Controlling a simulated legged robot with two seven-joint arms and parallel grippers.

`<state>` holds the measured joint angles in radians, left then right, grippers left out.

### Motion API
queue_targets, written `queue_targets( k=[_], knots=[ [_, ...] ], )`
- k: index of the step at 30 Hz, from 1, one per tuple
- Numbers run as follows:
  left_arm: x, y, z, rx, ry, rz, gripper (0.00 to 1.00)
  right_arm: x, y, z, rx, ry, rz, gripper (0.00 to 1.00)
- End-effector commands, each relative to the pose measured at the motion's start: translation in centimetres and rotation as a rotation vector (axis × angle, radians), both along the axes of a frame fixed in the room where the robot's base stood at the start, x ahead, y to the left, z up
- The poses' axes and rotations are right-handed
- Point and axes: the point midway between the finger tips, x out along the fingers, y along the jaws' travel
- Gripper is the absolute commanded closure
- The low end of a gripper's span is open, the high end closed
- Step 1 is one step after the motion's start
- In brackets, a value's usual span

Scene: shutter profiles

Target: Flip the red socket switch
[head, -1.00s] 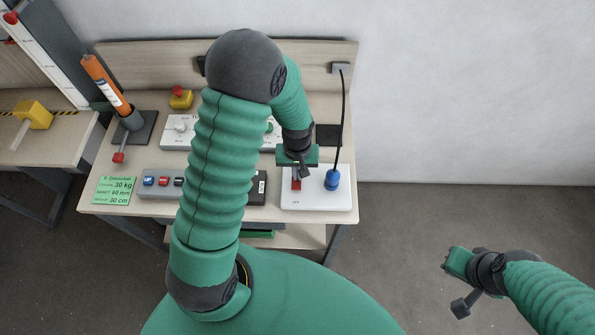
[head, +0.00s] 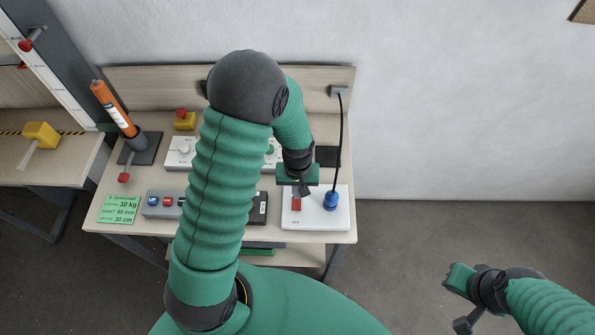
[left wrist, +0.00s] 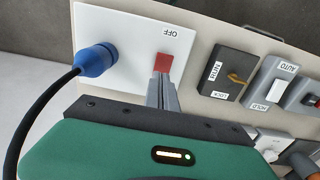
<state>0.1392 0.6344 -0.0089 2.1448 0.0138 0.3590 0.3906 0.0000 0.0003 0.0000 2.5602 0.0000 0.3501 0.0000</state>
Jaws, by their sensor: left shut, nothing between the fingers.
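The red socket switch (head: 297,204) sits on a white socket panel (head: 335,218) at the right end of the bench. The left wrist view shows the red switch (left wrist: 163,62) with the word OFF beside it on the panel. My left gripper (head: 299,192) is shut and empty, with its fingertips at the switch. In the left wrist view the closed fingertips (left wrist: 162,78) overlap the switch's edge; I cannot tell if they touch. A blue plug (head: 331,201) with a black cable stands in the panel next to the switch. My right gripper (head: 452,285) hangs off to the right, away from the bench.
A black rotary switch box (left wrist: 223,75) and grey switch boxes (left wrist: 272,83) lie beside the panel. An orange cartridge (head: 110,104) stands in a holder at the bench's left. The black cable (head: 341,140) rises to the backboard. The floor right of the bench is clear.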

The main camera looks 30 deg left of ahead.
Motion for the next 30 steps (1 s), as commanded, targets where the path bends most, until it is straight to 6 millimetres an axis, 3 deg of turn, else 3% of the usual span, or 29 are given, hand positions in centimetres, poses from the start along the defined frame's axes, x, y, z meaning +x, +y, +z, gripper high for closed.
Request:
queue_targets(
  k=[1, 3, 9, 13, 18, 30],
  knots=[
    [0.3, 0.2, 2.5, 0.000, -0.002, 0.001, 1.00, 0.0, 0.0, 2.3, 0.000, -0.001, 0.000, 1.00],
    [0.7, 0.3, 3.0, 0.002, -0.008, 0.001, 1.00, 0.1, 0.0, 0.4, 0.000, -0.002, 0.000, 1.00],
    [1.4, 0.7, 7.6, 0.001, -0.005, -0.001, 1.00, 0.0, 0.0, -0.3, 0.000, 0.000, 0.000, 1.00],
    [1.7, 0.9, 9.6, 0.000, -0.004, -0.001, 1.00, 0.0, 0.0, -0.5, 0.000, 0.000, 0.000, 1.00],
    [1.7, 1.0, 10.7, -0.001, 0.001, -0.001, 1.00, 0.0, 0.0, -0.5, 0.000, -0.001, 0.000, 1.00],
    [1.7, 1.0, 10.7, -0.001, 0.001, -0.002, 1.00, 0.0, 0.0, -0.5, 0.000, -0.001, 0.000, 1.00]
  ],
)
